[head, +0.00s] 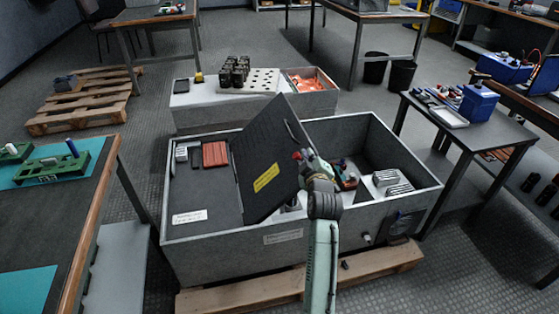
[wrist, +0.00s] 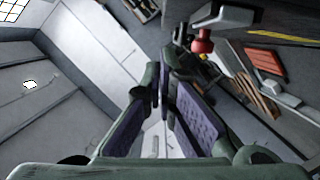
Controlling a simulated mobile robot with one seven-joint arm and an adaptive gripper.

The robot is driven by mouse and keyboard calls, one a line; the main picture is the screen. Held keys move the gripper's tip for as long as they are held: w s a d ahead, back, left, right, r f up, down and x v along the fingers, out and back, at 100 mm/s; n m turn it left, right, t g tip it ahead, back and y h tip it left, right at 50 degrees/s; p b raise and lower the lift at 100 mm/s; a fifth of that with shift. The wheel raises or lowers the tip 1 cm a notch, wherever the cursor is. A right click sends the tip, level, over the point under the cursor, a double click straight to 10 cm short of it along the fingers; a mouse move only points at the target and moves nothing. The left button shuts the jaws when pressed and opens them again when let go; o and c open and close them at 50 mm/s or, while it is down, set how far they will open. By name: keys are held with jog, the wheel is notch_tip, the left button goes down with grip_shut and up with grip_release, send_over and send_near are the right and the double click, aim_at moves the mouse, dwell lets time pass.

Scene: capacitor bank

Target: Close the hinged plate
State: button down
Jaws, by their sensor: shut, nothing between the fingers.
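The hinged plate (head: 262,165) is a dark panel with a yellow label and a handle near its upper edge. It stands raised and tilted over the middle of the grey box (head: 210,235). In the wrist view part of the plate (wrist: 285,55) shows at the upper right with a yellow mark. My gripper (head: 306,156) is at the right side of the plate, close to its edge; I cannot tell if it touches. In the wrist view my gripper (wrist: 163,80) has its fingers together and empty. A red knob (wrist: 203,46) shows just beyond the fingertips.
The box's right half is open, with a white finned block (head: 392,183) and small parts inside. The left half has a dark panel with a reddish-brown block (head: 215,154). Side tables stand left and right (head: 470,130). A low bench (head: 215,108) is behind.

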jog(key=w+d+f+m+y+b, duration=0.1)
jog(key=d+f+m+b, duration=0.1)
jog(key=d+f+b, duration=0.2)
jog(key=w+d+f+m+g+y+b, duration=0.1)
jog(key=d+f+m+b, duration=0.2)
jog(key=f, duration=0.8)
jog(key=w+d+f+m+y+b, duration=0.1)
jog(key=w+d+f+m+b, duration=0.1)
jog(key=d+f+b, duration=0.5)
jog(key=shift+f+m+g+b, duration=0.3)
jog(key=shift+f+m+b, duration=0.2)
jog(key=shift+b, duration=0.9)
jog(key=shift+w, duration=0.1)
jog(key=shift+r, duration=0.15)
